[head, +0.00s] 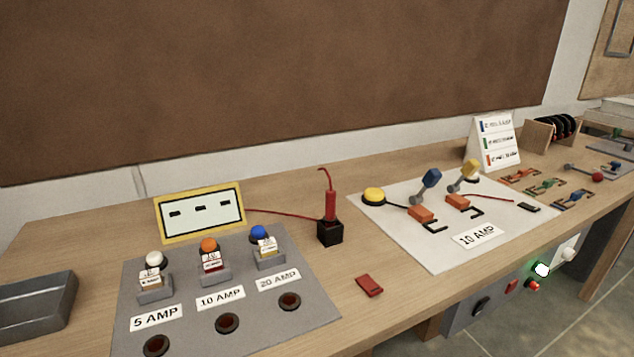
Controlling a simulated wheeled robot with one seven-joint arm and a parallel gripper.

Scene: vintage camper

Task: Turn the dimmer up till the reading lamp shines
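My gripper is not in view. No reading lamp that I can name with certainty shows. A grey panel (462,316) is fixed under the bench's front edge at the lower right. A white round knob (568,254) sits on a pale plate at its right end; it may be the dimmer, but I cannot tell. Left of it a small white light with a green rim (541,269) glows. A red light (533,285) glows just below that. A black switch (480,305) and a small red part (511,286) sit further left on the panel.
The wooden bench (345,268) carries a grey fuse board (190,325), a white board (430,252) with yellow button and levers, a red probe (330,205) in a black block, a loose red piece (369,285) and a metal tray (38,308). Tiled floor is open at lower right.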

